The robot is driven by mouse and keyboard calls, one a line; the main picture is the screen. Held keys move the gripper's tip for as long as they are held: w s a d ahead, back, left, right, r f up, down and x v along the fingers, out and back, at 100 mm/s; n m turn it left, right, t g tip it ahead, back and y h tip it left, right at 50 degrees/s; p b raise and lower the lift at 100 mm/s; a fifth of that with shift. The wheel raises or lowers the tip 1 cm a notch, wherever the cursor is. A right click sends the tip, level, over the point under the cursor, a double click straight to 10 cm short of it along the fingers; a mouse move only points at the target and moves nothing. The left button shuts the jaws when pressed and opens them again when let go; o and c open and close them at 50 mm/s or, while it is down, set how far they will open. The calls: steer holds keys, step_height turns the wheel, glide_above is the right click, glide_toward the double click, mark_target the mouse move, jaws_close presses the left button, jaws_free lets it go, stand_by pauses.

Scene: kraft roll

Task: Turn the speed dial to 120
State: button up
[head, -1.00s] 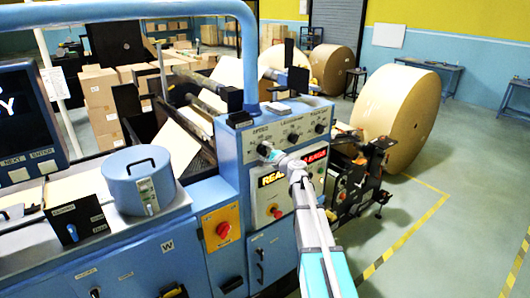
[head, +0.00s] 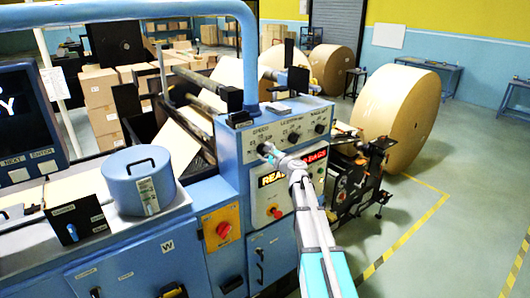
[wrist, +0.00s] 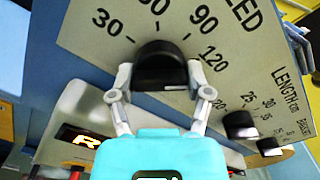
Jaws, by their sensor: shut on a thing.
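The speed dial (wrist: 158,62) is a black knob on a grey panel in the wrist view, with 30, 90 and 120 printed around it and another number cut off at the top edge. My gripper (wrist: 159,76) is shut on the dial, one finger on each side. In the head view the speed dial (head: 263,149) is at the left of the panel's knob row, partly covered by my gripper (head: 270,154).
Two more knobs sit on the same panel, the length knob (head: 293,137) and one farther right (head: 319,128). A yellow box with a red stop button (head: 223,229) is lower left. Open floor lies right.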

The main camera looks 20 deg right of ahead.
steer(key=o, duration=1.2)
steer(key=shift+c, duration=0.2)
steer(key=v, duration=1.2)
